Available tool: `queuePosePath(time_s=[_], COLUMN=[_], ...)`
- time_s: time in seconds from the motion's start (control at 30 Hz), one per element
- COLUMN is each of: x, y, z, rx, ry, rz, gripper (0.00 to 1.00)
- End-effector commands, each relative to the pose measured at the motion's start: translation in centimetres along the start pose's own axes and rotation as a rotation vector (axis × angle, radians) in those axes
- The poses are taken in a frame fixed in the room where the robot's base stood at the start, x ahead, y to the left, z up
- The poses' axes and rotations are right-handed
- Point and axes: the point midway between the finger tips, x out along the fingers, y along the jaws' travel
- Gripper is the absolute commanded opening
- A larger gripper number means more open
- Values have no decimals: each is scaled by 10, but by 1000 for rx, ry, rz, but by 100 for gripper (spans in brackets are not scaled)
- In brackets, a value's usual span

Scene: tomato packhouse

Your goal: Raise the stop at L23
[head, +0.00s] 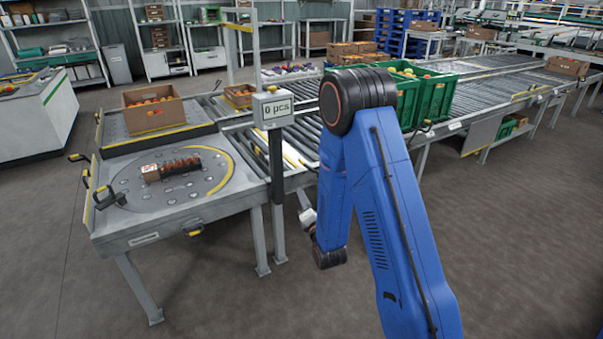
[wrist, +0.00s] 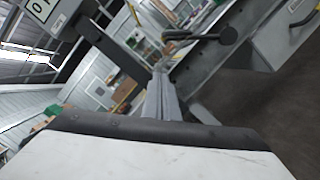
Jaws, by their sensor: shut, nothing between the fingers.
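No label reading L23 is legible, so I cannot tell which stop it is. In the head view, black-handled levers show at the turntable's left end, one of them (head: 110,199) beside an upright yellow-edged plate (head: 88,207). Another black lever (head: 424,126) is on the conveyor side below the green crates. In the wrist view, a black lever with a round knob (wrist: 228,35) is up and right of my gripper (wrist: 162,88), apart from it. My gripper is shut and empty; in the head view it is mostly hidden behind my arm, beside the conveyor's front edge.
A post with a "0 pcs" display (head: 273,108) stands left of my arm. A cardboard box (head: 153,111) and green crates (head: 437,98) stand on the line. The front floor is clear.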

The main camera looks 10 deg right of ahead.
Motion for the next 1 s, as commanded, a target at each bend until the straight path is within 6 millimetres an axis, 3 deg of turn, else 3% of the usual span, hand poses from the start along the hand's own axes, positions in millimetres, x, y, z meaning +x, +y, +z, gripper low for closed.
queuePosePath(time_s=[0.37,0.97,1.0], x=[6,102,103], y=[0,0,0], z=[0,0,8], rx=[2,3,3], ry=[0,0,-2], rz=[0,0,0], gripper=[0,0,0])
